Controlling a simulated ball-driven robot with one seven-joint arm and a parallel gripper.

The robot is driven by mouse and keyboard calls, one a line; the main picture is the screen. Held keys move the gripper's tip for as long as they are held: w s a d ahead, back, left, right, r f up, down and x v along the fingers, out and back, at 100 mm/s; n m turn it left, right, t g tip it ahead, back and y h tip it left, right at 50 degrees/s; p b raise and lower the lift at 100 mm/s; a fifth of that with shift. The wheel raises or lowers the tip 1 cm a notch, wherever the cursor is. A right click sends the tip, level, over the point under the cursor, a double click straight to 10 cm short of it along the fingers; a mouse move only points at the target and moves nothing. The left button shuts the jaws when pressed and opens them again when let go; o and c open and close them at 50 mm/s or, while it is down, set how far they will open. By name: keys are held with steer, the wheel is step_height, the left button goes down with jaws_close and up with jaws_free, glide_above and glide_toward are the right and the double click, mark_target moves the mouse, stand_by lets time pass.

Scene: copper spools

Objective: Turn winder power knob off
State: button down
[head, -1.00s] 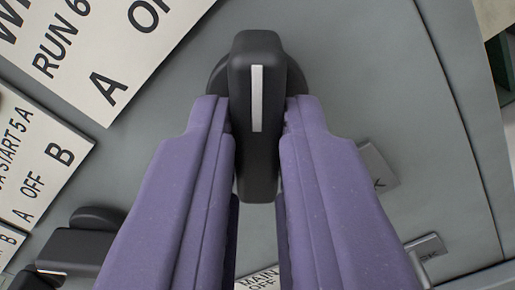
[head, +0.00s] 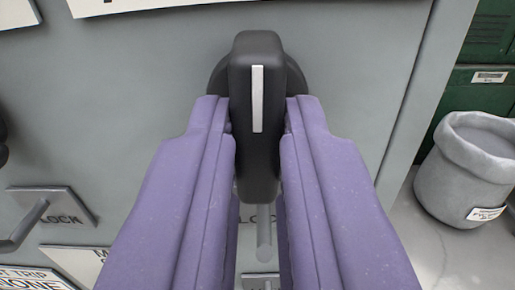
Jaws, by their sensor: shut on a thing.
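The black power knob (head: 256,75) with a white pointer line sits on the grey panel (head: 130,100) in the upper middle of the head view. My gripper (head: 258,125), with purple fingers, is shut on the knob's bar from both sides. The white line runs straight up and down in the picture, in line with my fingers. The labels around the knob are mostly out of frame or hidden by my fingers.
A lever on a plate marked LOCK (head: 45,215) is at the lower left, and a grey handle (head: 264,235) shows between my fingers. The panel's right edge is near; beyond it stand a grey bin (head: 465,170) and green lockers (head: 480,100).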

steer(key=shift+f+n, duration=0.15)
steer(key=shift+n, duration=0.15)
steer(key=c, duration=1.1)
jaws_free()
steer(key=s+p, duration=0.2)
steer(key=s, duration=0.6)
steer(key=shift+d, duration=0.15)
steer(key=shift+w, duration=0.1)
